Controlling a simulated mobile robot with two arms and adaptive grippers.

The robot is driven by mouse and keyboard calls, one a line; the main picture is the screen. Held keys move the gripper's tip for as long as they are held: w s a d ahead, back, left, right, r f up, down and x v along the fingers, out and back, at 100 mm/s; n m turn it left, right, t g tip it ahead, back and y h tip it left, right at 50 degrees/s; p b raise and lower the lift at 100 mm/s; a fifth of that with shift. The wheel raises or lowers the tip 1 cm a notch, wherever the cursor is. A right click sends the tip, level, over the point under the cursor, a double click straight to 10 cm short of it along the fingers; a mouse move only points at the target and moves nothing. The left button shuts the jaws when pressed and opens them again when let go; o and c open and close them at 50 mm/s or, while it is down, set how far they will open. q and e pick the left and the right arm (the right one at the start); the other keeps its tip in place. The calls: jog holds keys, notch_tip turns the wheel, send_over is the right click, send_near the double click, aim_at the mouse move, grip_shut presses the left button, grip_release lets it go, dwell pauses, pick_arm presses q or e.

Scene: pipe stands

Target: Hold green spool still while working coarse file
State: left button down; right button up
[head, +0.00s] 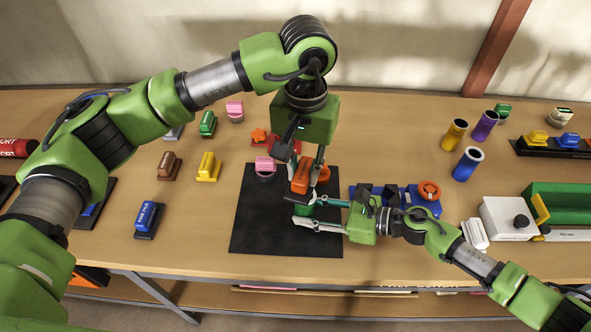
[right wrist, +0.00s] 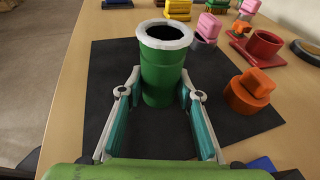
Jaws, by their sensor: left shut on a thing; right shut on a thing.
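The green spool (right wrist: 163,70) is an upright, hollow green tube with a whitish rim, standing over the black mat in the right wrist view. In the head view the spool (head: 303,210) is partly hidden by grippers. My right gripper (head: 306,212) is shut on it from the right, one finger on each side, also seen in the right wrist view (right wrist: 160,100). My left gripper (head: 305,166) points down above and behind the spool, shut on an orange block (head: 300,178), apparently the coarse file. Whether the block touches the spool I cannot tell.
The black mat (head: 262,220) has free room on its left and front. A pink-topped piece (head: 264,167) and an orange piece (head: 323,174) are near the spool. A blue holder (head: 395,192) lies right. Several coloured blocks stand left; upright tubes and a white box (head: 508,216) stand right.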

pick_arm(q)
jog(key=shift+f, duration=3.25)
jog(key=shift+f, duration=0.2)
